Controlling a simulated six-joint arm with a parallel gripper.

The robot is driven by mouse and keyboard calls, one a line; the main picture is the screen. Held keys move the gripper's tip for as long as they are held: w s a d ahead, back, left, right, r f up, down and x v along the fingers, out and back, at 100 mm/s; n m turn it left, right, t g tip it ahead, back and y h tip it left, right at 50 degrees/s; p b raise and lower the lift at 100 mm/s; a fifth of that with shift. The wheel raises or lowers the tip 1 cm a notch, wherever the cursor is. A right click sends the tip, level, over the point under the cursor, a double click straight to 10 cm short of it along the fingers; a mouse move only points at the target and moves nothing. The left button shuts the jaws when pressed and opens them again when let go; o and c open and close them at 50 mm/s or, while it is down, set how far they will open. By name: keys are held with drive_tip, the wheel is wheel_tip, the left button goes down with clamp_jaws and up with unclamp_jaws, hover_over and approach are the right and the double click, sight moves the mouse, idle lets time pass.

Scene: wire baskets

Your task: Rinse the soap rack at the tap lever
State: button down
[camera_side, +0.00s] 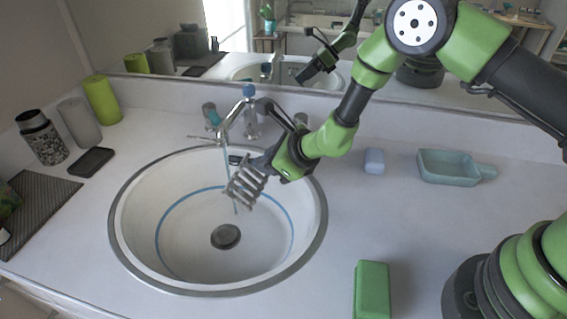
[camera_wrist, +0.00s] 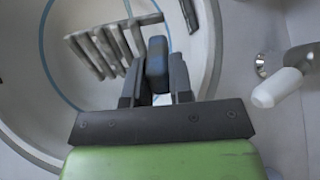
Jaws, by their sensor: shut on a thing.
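The soap rack (camera_side: 244,187) is a grey slatted piece held tilted over the sink, beside a thin stream of water (camera_side: 229,165) that falls from the tap. In the wrist view the rack (camera_wrist: 100,48) lies just beyond my fingers. My gripper (camera_side: 264,168) is shut on the rack; it also shows in the wrist view (camera_wrist: 157,75). The tap (camera_side: 236,118) has a curved metal spout and a blue top (camera_side: 249,91). A pale lever handle (camera_wrist: 278,88) shows at the right of the wrist view.
The white sink bowl (camera_side: 185,250) has a drain (camera_side: 226,236) at its bottom. A green block (camera_side: 371,290), a pale blue soap bar (camera_side: 374,161) and a teal dish (camera_side: 447,167) are on the right counter. A tumbler (camera_side: 42,138), cylinders and a dark tray (camera_side: 91,162) stand at left.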

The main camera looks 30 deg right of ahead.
drive_tip(key=w+a+f, duration=0.1)
drive_tip(key=w+a, duration=0.2)
drive_tip(key=w, duration=0.4)
drive_tip(key=shift+f, duration=0.25)
drive_tip(key=shift+w, duration=0.1)
idle(0.4)
drive_tip(key=shift+w+d, duration=0.25)
drive_tip(key=shift+d, duration=0.3)
drive_tip(key=shift+s+a, duration=0.1)
drive_tip(key=shift+a, duration=0.05)
drive_tip(key=shift+s+a, duration=0.2)
drive_tip(key=shift+a, duration=0.25)
drive_tip(key=shift+s+d, duration=0.55)
drive_tip(key=shift+s, duration=0.65)
drive_tip(key=shift+s+d, duration=0.5)
drive_tip(key=shift+s, duration=0.75)
drive_tip(key=shift+s+d, duration=0.55)
drive_tip(key=shift+s, duration=0.65)
